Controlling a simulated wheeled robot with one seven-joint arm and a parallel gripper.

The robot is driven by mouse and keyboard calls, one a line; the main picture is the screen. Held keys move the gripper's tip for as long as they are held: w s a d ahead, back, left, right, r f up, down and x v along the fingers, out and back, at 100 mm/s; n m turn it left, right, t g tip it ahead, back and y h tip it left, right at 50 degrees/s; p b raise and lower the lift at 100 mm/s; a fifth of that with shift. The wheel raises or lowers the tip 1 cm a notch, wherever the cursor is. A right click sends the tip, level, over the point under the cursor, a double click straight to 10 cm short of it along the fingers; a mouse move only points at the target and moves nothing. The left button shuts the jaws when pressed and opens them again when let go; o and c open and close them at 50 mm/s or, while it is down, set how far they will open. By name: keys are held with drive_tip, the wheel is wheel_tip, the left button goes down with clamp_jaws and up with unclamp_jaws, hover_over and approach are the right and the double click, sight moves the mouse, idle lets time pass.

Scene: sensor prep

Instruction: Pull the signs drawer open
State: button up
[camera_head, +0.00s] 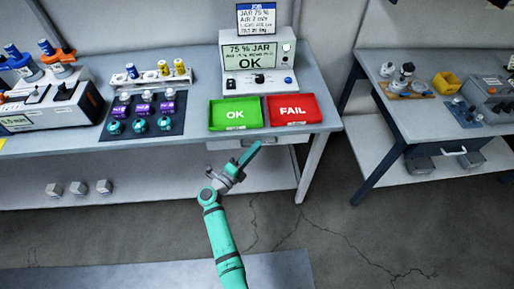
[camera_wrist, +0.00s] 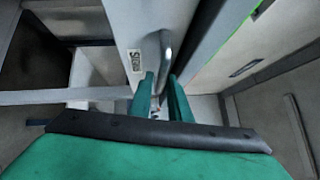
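The signs drawer (camera_wrist: 146,28) shows in the wrist view as a grey front with a label reading SIGNS and a curved metal bar handle (camera_wrist: 167,48). In the head view the drawer is under the bench top, partly hidden behind my gripper (camera_head: 250,153). In the wrist view the two teal fingers of my gripper (camera_wrist: 163,88) are apart, with a gap between them. The lower end of the handle lies at the fingertips, between them in the picture. I cannot tell whether either finger touches it. I cannot tell whether the drawer is fully closed.
Above the drawer, the bench (camera_head: 196,148) carries a green OK tray (camera_head: 236,103), a red FAIL tray (camera_head: 311,99) and a test device (camera_head: 290,59). A bench leg (camera_head: 312,165) stands right of my gripper. A second bench (camera_head: 423,118) is farther right, with floor between.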

drive_tip(key=shift+w+d, duration=0.15)
drive_tip(key=shift+w, duration=0.05)
drive_tip(key=shift+c, duration=0.3)
drive_tip(key=shift+d, duration=0.1)
clamp_jaws()
drive_tip(key=shift+s, duration=0.1)
